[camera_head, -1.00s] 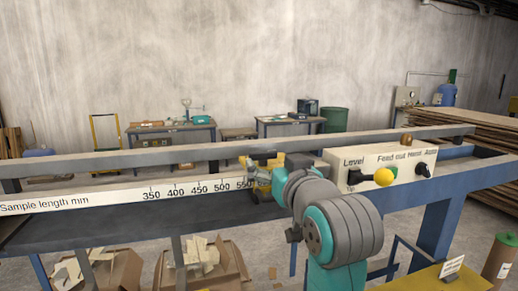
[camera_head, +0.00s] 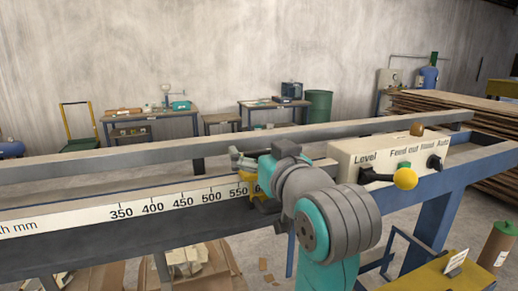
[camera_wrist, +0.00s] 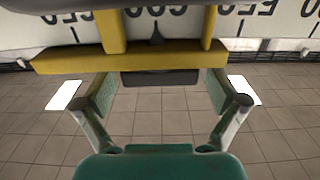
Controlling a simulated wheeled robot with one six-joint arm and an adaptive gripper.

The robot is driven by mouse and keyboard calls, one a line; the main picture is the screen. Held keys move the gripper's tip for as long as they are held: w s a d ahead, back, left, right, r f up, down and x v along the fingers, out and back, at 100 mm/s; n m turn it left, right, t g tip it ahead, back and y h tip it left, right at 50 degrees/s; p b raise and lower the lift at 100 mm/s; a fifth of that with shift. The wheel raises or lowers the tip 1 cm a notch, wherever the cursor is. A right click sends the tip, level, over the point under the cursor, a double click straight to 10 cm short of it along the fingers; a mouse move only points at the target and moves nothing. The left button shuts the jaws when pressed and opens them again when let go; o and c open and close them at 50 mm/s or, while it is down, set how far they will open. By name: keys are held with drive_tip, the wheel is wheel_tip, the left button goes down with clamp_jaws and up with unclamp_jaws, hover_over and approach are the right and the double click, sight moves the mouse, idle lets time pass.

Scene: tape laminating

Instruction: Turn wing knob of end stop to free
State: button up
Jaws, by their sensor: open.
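The yellow end stop (camera_head: 248,186) sits on the rail near the 550 mark of the sample length scale, partly hidden behind my arm. In the wrist view its yellow bar (camera_wrist: 130,61) crosses the upper part, below the upside-down scale. A dark flat block (camera_wrist: 160,77) shows just under the bar, between my fingers; it may be the wing knob, but I cannot tell its turn. My gripper (camera_wrist: 160,90) is open, with one finger on each side of the block. No contact is clear.
The control box (camera_head: 390,160) with a yellow ball lever (camera_head: 405,179) and black knobs stands right of my arm on the machine. A long grey rail (camera_head: 120,156) runs behind the end stop. Cardboard boxes (camera_head: 205,265) lie on the floor below.

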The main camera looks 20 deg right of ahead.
drive_tip(key=c, duration=1.2)
drive_tip(key=shift+o, duration=0.2)
drive_tip(key=shift+d+n+y, duration=0.1)
drive_tip(key=shift+n+y, duration=0.2)
drive_tip(key=shift+y, duration=0.2)
drive_tip(key=n+g+y, duration=0.1)
drive_tip(key=n+y, duration=0.2)
drive_tip(key=y, duration=0.1)
drive_tip(key=shift+y, duration=0.4)
drive_tip(key=shift+n+g+y, duration=1)
drive_tip(key=shift+n+y, duration=0.3)
drive_tip(key=shift+y, duration=0.4)
drive_tip(key=shift+n+g+y, duration=1)
drive_tip(key=shift+n+y, duration=0.3)
drive_tip(key=shift+y, duration=0.4)
